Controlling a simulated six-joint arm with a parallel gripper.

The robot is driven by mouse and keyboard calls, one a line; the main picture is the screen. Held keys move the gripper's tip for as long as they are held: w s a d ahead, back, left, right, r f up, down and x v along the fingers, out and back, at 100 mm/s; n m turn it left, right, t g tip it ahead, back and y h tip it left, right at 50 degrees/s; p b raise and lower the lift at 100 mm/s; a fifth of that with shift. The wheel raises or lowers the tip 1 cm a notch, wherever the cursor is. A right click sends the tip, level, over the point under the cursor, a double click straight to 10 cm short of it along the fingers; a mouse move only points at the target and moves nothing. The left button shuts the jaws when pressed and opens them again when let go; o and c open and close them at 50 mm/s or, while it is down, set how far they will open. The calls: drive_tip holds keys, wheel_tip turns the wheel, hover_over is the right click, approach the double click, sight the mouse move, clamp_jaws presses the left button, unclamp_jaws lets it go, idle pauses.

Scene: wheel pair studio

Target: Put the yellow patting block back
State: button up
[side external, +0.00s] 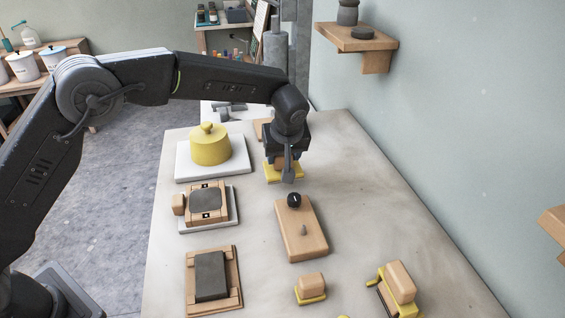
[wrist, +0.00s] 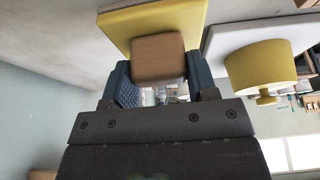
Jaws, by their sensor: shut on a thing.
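My gripper (side external: 286,162) is shut on the wooden grip (wrist: 158,58) of the yellow patting block (side external: 284,173). The block's flat yellow plate (wrist: 125,27) lies beyond the fingertips in the wrist view. My gripper (wrist: 160,88) points down over the far part of the table, right of the yellow lidded pot. I cannot tell whether the plate touches the tabletop or hangs just above it. The fingers hide part of the block in the side view.
The yellow lidded pot (side external: 209,149) stands on a white slab. A wooden board with a black knob (side external: 301,231) lies nearer. Wooden frames with grey pads (side external: 210,275) are at left; yellow-based wooden blocks (side external: 311,285) are in front. A wall shelf (side external: 356,37) is at upper right.

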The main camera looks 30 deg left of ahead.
sight(282, 164)
drive_tip(key=shift+f, duration=1.45)
drive_tip(key=shift+f, duration=0.2)
drive_tip(key=o, duration=1)
drive_tip(key=v, duration=1.2)
drive_tip(key=shift+r, duration=0.25)
